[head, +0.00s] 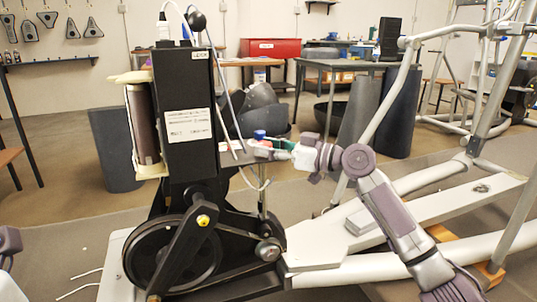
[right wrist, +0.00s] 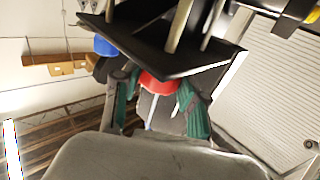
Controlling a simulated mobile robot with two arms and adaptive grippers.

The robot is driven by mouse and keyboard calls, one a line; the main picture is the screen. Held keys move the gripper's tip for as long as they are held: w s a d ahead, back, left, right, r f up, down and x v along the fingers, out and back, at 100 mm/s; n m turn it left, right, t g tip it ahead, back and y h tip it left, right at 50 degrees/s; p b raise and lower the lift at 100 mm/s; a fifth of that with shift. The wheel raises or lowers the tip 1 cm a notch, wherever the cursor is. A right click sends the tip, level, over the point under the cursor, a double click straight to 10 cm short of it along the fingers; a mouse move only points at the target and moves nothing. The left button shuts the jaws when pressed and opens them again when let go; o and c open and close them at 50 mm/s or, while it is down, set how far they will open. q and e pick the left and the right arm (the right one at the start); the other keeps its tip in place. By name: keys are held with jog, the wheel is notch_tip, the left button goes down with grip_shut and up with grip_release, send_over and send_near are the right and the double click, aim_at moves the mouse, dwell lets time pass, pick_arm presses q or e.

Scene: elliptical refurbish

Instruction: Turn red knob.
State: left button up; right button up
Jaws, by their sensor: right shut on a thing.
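The red knob (right wrist: 158,84) shows in the right wrist view between the two green fingers of my right gripper (right wrist: 160,98), just under a dark plate. The gripper is shut on it. In the head view my right gripper (head: 272,147) reaches in from the right to the side of the black upright of the elliptical machine (head: 188,125). There the red knob is small and mostly hidden by the fingers. A blue knob (right wrist: 105,46) sits beside the red one, and it also shows in the head view (head: 259,134).
A black flywheel (head: 170,255) and crank are low on the machine. Pale rails (head: 430,205) and tubular frame bars run to the right below and behind my right arm. Grey bins (head: 108,150) and workbenches stand behind. Loose white cables (head: 85,285) lie at lower left.

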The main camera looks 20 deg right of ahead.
dwell(0.3)
jog(key=o, duration=1.1)
jog(key=v, duration=1.2)
